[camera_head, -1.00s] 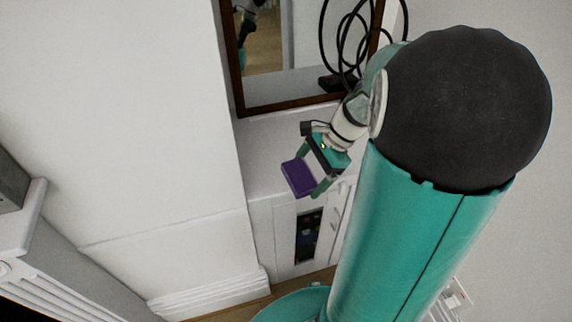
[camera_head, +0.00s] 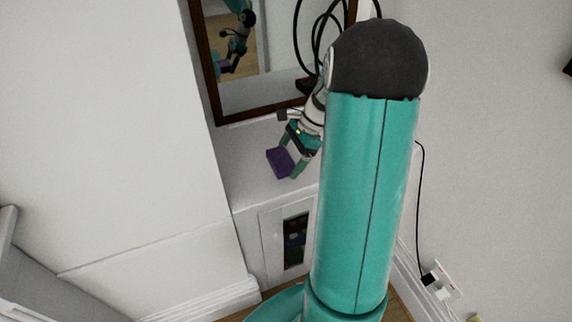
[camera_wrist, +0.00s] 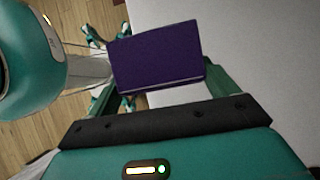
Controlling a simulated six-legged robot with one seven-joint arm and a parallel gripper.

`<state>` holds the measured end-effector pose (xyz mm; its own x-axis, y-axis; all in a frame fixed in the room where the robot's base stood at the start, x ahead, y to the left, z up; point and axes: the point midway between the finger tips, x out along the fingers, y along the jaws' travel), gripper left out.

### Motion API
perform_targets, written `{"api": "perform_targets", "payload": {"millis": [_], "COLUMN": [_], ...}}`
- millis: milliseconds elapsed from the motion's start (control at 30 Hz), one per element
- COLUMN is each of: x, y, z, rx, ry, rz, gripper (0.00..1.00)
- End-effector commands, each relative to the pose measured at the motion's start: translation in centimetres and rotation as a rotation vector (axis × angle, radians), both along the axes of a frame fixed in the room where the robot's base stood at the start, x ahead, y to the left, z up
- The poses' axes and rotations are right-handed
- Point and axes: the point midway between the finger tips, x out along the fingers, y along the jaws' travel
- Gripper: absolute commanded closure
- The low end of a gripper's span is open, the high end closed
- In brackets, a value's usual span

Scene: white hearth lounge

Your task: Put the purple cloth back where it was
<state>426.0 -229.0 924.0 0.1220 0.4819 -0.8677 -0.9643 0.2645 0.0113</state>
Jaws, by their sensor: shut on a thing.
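The purple cloth (camera_head: 280,162) looks like a small folded rectangular block. My gripper (camera_head: 287,165) is shut on it, with a green finger at each side. In the head view the cloth shows against the white top of a low cabinet (camera_head: 245,180); I cannot tell whether it touches that top. In the wrist view the cloth (camera_wrist: 156,56) fills the space between the fingers, with wooden floor and a white surface beyond it. My arm hides the right part of the cabinet.
A dark-framed mirror (camera_head: 212,75) stands at the back of the cabinet top. A white wall block (camera_head: 130,150) rises at the left. A socket with plugs (camera_head: 441,284) is low at the right. The cabinet's front left top looks bare.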

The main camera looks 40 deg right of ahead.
Motion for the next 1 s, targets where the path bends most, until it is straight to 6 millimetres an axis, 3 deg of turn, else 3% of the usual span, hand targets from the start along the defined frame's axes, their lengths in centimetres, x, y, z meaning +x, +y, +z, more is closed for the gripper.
{"api": "perform_targets", "payload": {"millis": [200,367,533,1000], "x": [2.2,3.0,2.9,2.9], "y": [-0.8,-1.1,-1.0,-1.0], "z": [-2.5,-3.7,-6.1,-6.9], "rx": [0.0,0.0,0.001,-0.001], "ry": [0.0,0.0,0.0,-0.001], "rz": [0.001,0.002,0.001,0.002], "gripper": [0.51,0.51,0.51,0.51]}}
